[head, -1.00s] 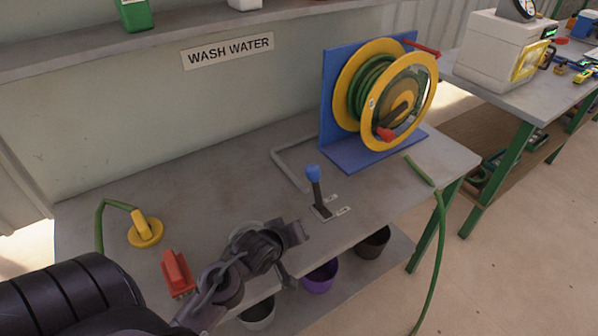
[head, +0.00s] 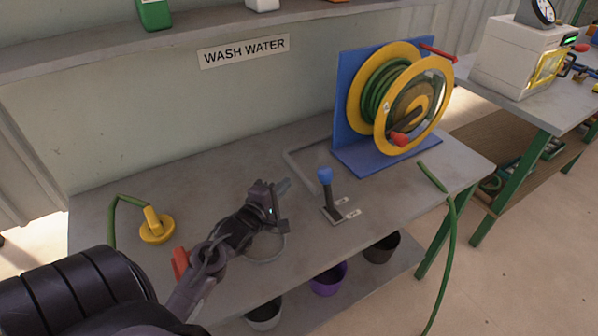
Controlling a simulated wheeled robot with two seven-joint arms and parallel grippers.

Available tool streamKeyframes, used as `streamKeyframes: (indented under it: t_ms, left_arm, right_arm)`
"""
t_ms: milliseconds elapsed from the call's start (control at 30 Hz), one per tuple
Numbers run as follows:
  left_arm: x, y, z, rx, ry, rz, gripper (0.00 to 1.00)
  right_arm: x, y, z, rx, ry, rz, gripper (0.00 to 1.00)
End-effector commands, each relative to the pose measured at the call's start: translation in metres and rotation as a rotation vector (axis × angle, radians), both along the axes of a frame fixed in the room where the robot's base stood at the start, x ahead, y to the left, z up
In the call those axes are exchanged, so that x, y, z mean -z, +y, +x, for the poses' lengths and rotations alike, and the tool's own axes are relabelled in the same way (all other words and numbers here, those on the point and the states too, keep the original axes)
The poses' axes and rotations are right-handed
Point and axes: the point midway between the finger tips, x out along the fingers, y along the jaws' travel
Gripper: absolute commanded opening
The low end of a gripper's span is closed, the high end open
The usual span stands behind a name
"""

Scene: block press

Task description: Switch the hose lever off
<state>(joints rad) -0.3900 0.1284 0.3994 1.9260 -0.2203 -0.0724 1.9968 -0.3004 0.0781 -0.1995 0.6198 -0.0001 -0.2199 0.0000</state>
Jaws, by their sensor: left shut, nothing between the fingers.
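The hose lever (head: 327,190) stands on the grey bench with a blue knob on a dark stem, rising from a flat base plate. Two small labels (head: 347,207) lie beside its base, too small to read. The lever leans slightly toward the back left. My left gripper (head: 284,205) is shut and empty, left of the lever and apart from it, over the bench. The hose reel (head: 388,100), yellow with a green hose on a blue stand, is behind and to the right. My right gripper is not in view.
A yellow nozzle piece (head: 156,226) with green hose is at the bench's left. A red object (head: 180,262) is partly hidden behind my left arm. Several pots, one purple (head: 328,279), sit on the lower shelf. Green hose (head: 452,230) hangs off the right edge.

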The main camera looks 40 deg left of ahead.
Motion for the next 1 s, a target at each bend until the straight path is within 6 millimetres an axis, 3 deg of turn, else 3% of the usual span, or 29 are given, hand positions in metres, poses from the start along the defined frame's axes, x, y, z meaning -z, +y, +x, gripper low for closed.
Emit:
streamKeyframes:
  t_ms: [467,700,1000]
  left_arm:
    - [0.006,0.012,0.093,0.000,-0.001,0.002,0.00]
    - [0.001,-0.019,0.086,0.001,0.003,0.003,0.00]
    - [0.001,-0.027,0.084,-0.001,0.001,0.002,0.00]
  right_arm:
    - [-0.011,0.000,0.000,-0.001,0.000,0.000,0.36]
    - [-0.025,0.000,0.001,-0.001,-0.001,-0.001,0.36]
    - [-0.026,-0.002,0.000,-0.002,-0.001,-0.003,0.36]
